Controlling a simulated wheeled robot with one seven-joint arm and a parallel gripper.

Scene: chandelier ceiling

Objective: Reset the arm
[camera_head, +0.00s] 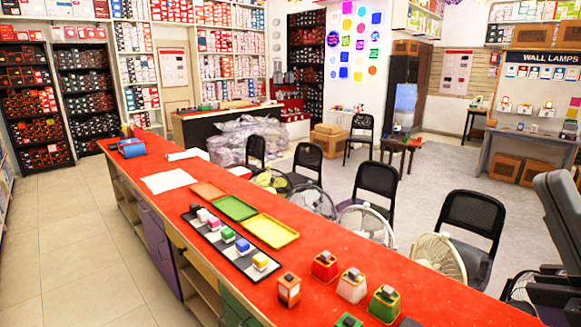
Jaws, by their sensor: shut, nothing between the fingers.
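My gripper is not visible in the head view, so its position relative to the counter cannot be seen. The long red-topped counter (330,262) runs from the upper left to the lower right. A dark tray (215,240) on it holds a row of small coloured blocks. An orange tray (207,191), a green tray (236,208) and a yellow tray (271,231) lie flat beside it. Near the front stand an orange block (289,289), a red bin (324,267), a white bin (352,286) and a green bin (384,304).
Black chairs (471,219) and several fans (438,257) stand close behind the counter. A white sheet (168,181) and a blue roll (131,147) lie on its far end. Tiled floor (60,235) to the left is clear. Stocked shelves (85,85) line the back.

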